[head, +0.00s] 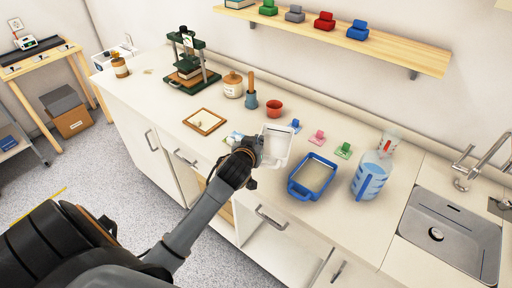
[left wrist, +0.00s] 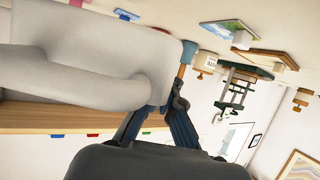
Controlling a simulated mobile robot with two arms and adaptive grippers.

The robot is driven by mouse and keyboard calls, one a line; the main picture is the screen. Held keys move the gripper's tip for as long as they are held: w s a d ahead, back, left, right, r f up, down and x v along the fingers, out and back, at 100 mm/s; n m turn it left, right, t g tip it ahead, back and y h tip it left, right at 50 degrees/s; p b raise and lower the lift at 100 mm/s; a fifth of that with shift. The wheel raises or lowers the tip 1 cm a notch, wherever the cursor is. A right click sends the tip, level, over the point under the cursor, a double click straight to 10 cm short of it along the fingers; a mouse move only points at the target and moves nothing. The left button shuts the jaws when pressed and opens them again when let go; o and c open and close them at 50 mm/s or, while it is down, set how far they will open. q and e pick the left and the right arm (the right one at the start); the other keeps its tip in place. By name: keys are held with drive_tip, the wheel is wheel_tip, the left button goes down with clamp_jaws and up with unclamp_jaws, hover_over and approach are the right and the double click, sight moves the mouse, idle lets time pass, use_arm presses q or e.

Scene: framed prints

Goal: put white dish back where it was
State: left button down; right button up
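The white dish (head: 280,146) is a pale tray-like dish, tilted over the counter just left of the blue-rimmed tray. My left gripper (head: 258,146) is at its left edge and appears shut on it. The dish (left wrist: 85,45) fills the upper left of the left wrist view, with the left gripper's fingers (left wrist: 164,104) meeting its edge. The gripper and arm hide part of the dish and the counter behind it. My right gripper is not in view.
The blue tray (head: 314,178), a water jug (head: 371,178) and the sink (head: 446,236) are to the right. Small coloured clips line the counter's back.

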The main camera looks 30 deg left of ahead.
use_arm(q)
drive_tip(key=w+f, duration=0.1)
drive_tip(key=a+f, duration=0.1)
drive_tip(key=shift+w+a+f, duration=0.3)
drive_tip(key=shift+w, duration=0.05)
drive_tip(key=shift+w+a+f+p, duration=0.15)
drive_tip(key=shift+f+p, duration=0.2)
drive_tip(key=shift+f, duration=1.45)
drive_tip(key=shift+f, duration=0.15)
drive_tip(key=c, duration=1.5)
unclamp_jaws()
drive_tip(key=v, duration=1.2)
drive_tip(key=shift+b, duration=0.4)
